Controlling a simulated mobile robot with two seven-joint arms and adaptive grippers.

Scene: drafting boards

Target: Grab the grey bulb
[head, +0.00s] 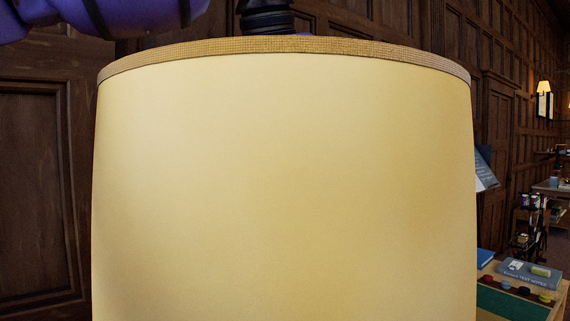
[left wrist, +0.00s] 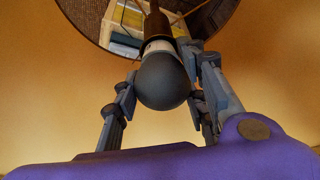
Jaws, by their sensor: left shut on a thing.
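The grey bulb (left wrist: 163,84) is round and dark, with a pale collar on a brown lamp stem (left wrist: 155,24), inside the lampshade. In the left wrist view my left gripper (left wrist: 161,70) has a finger on either side of the bulb and is shut on it. The cream lampshade (head: 285,185) with a woven top rim fills the middle of the head view and hides the bulb and my fingertips there. My left arm comes in at the top left, and the wrist goes down behind the shade's top rim. My right gripper is not in view.
The shade's inner wall (left wrist: 50,95) surrounds my gripper. Through its far opening some pale and yellow items show, too small to name. At the right of the head view, a desk holds a grey-blue box (head: 528,272) and a green mat (head: 510,304). Dark panelled walls stand behind.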

